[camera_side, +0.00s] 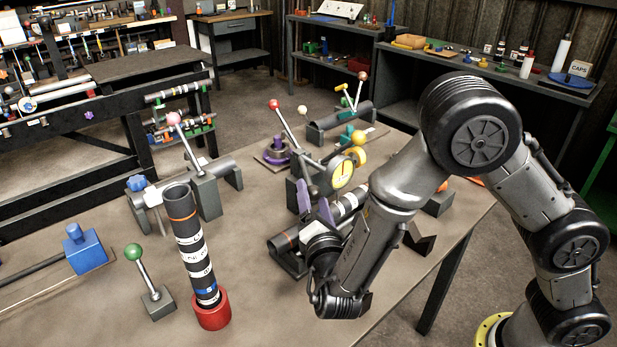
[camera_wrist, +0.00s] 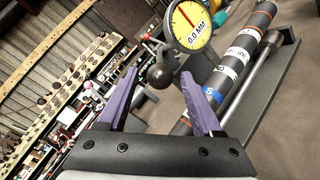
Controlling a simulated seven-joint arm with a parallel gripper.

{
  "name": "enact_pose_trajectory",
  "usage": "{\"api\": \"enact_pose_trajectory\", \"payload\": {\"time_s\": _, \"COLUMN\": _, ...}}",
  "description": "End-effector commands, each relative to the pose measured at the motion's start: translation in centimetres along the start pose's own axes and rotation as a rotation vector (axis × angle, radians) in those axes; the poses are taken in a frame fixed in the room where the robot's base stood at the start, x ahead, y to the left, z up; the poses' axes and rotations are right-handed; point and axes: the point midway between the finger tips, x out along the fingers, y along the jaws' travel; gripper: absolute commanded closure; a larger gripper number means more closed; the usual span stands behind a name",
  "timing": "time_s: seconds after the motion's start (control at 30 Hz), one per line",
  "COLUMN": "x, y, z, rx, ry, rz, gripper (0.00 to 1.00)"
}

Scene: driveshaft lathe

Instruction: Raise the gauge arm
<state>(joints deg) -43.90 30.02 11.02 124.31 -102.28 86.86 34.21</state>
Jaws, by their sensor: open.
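The dial gauge (camera_side: 343,174) has a yellow rim and stands over the striped shaft on the bench, beyond my gripper. In the wrist view the dial (camera_wrist: 193,22) reads 0.0 MM. A dark ball knob (camera_wrist: 160,76) shows between my fingers, just below and left of the dial; it looks like the end of the gauge arm, but its joint to the gauge is unclear. My gripper (camera_side: 314,197) has purple fingers and is open. In the wrist view its fingertips (camera_wrist: 160,73) lie on either side of the knob, and I cannot tell whether they touch it.
The striped shaft (camera_wrist: 236,62) lies in a dark cradle right of my fingers. A red-knobbed lever (camera_side: 284,121) rises behind the gauge. An upright striped shaft (camera_side: 192,245) stands in a red cup, beside a green-knobbed lever (camera_side: 143,275).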

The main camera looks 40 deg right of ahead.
Motion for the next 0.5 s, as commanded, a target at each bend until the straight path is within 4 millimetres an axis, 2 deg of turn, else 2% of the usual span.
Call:
{"api": "enact_pose_trajectory", "payload": {"time_s": 0.03, "x": 1.2, "y": -0.1, "z": 0.1, "rx": -0.001, "ry": -0.004, "rz": -0.005, "gripper": 0.33}}
{"api": "enact_pose_trajectory", "payload": {"time_s": 0.2, "x": 4.3, "y": -0.1, "z": 0.1, "rx": -0.001, "ry": -0.003, "rz": -0.003, "gripper": 0.33}}
{"api": "enact_pose_trajectory", "payload": {"time_s": 0.4, "x": 6.7, "y": -0.1, "z": 0.0, "rx": 0.001, "ry": -0.001, "rz": -0.002, "gripper": 0.33}}
{"api": "enact_pose_trajectory", "payload": {"time_s": 0.5, "x": 7.2, "y": 0.0, "z": 0.0, "rx": 0.000, "ry": 0.000, "rz": -0.001, "gripper": 0.33}}
